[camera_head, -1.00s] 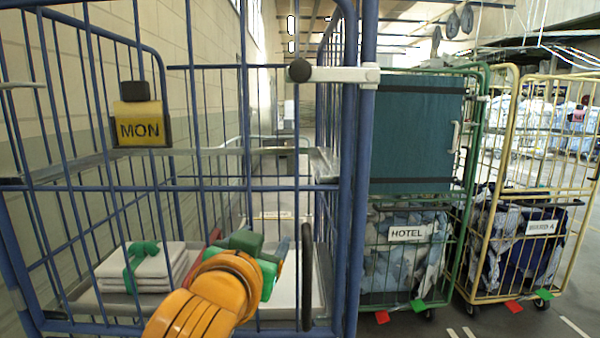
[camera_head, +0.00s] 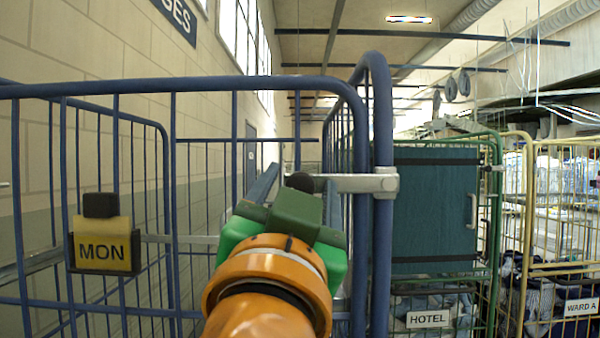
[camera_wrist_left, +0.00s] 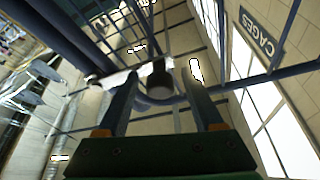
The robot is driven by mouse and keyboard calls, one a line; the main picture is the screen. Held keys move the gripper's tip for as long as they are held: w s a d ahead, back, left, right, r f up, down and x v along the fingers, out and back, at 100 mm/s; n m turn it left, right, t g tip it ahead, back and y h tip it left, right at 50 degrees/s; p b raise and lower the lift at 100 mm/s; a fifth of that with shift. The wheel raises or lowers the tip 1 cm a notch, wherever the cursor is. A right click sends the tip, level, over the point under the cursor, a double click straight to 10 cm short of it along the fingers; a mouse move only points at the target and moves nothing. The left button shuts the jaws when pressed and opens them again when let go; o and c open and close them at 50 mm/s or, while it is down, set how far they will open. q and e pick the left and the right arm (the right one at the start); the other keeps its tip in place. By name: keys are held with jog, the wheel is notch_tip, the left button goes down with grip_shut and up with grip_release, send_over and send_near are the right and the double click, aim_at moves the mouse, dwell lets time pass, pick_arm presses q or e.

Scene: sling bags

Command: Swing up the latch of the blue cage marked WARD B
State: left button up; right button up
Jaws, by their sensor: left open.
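The blue cage (camera_head: 170,90) stands right in front of me, its mesh filling the left half of the head view. No WARD B sign is readable; a yellow MON tag (camera_head: 103,252) hangs on the cage. Its latch is a pale metal bar (camera_head: 350,183) lying level from the blue corner post, with a dark knob (camera_head: 300,182) at its left end. My left gripper (camera_head: 298,190), green on an orange wrist, is open just below the knob. In the left wrist view the knob (camera_wrist_left: 160,80) shows between the two spread fingers; contact cannot be told. My right gripper is out of view.
A green-framed cage with a teal panel (camera_head: 435,205) and HOTEL sign (camera_head: 428,319) stands to the right. Beyond it is a yellow-framed cage (camera_head: 528,210) with a WARD A sign (camera_head: 581,307). Blue posts (camera_head: 382,120) stand just right of the gripper.

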pick_arm(q)
jog(key=shift+s, duration=0.2)
grip_shut()
dwell(1.1)
